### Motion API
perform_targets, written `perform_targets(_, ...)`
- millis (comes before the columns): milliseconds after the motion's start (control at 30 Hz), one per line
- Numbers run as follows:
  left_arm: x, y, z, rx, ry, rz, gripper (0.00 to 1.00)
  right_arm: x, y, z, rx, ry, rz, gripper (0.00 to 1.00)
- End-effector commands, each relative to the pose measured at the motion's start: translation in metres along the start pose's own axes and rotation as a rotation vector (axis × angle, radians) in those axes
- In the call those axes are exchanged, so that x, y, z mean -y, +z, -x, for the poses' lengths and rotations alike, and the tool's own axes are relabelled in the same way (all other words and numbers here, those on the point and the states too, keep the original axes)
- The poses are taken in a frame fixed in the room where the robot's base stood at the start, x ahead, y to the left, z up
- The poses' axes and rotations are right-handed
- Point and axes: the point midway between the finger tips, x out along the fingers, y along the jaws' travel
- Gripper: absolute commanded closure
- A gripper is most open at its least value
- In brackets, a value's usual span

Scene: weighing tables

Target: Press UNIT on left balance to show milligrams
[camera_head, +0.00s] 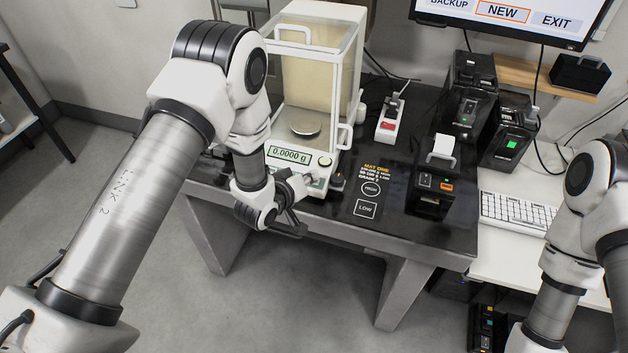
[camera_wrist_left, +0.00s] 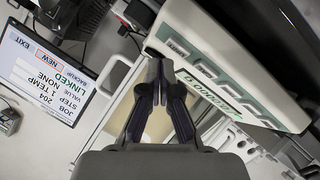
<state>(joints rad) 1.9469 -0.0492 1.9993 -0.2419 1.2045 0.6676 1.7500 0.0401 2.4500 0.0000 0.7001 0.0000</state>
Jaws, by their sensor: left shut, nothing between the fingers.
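The left balance (camera_head: 300,160) stands on the dark table with its glass draft shield (camera_head: 310,70) and round pan (camera_head: 305,122). Its display (camera_head: 290,155) reads 0.0000 g. My left gripper (camera_head: 308,180) is at the front of the balance, by its lower front panel, and partly covers it. In the left wrist view the same gripper (camera_wrist_left: 157,68) has its fingertips together with nothing between them, beside the end of the balance's key panel (camera_wrist_left: 205,72). The display shows there upside down (camera_wrist_left: 215,100).
A mat label with HIGH and LOW boxes (camera_head: 368,198) lies right of the balance. A small printer (camera_head: 432,185), a red-switched power strip (camera_head: 391,120) and dark devices (camera_head: 470,90) stand further right. A monitor (camera_head: 510,18) hangs above; a keyboard (camera_head: 515,212) lies on the white table.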

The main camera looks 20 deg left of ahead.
Motion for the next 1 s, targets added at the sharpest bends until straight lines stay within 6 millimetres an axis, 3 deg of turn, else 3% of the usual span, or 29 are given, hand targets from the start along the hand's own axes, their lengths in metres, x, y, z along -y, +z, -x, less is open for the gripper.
perform_targets(1000,0.0048,0.0049,-0.0064,0.000,0.000,0.000,1.00,0.0000,0.0000,-0.0075,0.000,0.000,0.000,0.60)
